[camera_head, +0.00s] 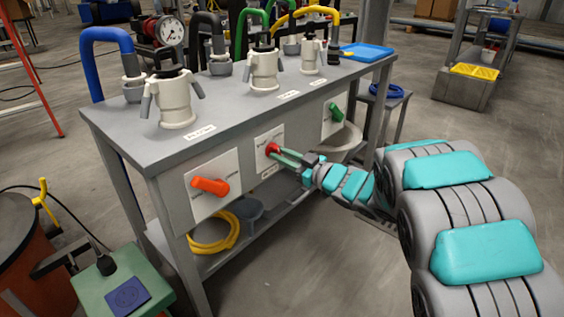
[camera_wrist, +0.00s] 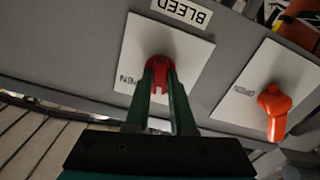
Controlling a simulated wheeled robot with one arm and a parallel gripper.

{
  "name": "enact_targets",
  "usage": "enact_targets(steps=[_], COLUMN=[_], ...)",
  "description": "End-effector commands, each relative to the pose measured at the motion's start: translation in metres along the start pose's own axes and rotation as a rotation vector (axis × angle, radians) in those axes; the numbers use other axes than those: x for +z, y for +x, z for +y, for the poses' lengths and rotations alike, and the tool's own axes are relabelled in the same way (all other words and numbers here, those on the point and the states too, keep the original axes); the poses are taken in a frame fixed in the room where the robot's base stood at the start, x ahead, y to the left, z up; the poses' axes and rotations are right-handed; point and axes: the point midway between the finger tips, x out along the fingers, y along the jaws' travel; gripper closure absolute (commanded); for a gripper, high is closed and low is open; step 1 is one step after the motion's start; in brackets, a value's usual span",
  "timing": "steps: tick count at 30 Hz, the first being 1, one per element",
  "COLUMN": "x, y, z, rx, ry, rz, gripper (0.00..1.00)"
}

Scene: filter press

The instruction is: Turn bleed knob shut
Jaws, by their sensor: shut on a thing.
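The red bleed knob (camera_head: 272,148) sits on a white plate (camera_head: 268,135) on the front of the grey bench, between an orange handle and a green handle. In the wrist view the red knob (camera_wrist: 160,72) shows under a label reading BLEED, upside down in that view. My gripper (camera_head: 280,151) is shut on the red knob. In the wrist view its two green fingers (camera_wrist: 160,85) lie on either side of the knob. Lettering ending in "EN" shows on the plate (camera_wrist: 190,52) beside the fingers; the fingers hide part of the plate.
An orange handle (camera_head: 210,186) is on the plate to the left, and a green handle (camera_head: 335,112) to the right. White fittings with coloured hoses stand on the bench top (camera_head: 225,95). A yellow hose coil (camera_head: 214,246) lies on the lower shelf.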

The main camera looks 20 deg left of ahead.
Motion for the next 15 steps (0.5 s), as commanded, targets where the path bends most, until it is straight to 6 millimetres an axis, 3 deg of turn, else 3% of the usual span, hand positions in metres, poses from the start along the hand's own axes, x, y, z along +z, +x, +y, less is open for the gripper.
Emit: enact_targets(steps=[15], x=[0.0030], y=[-0.0005], z=[-0.0006], rx=[0.000], ry=[-0.421], rz=[0.000], gripper=[1.00])
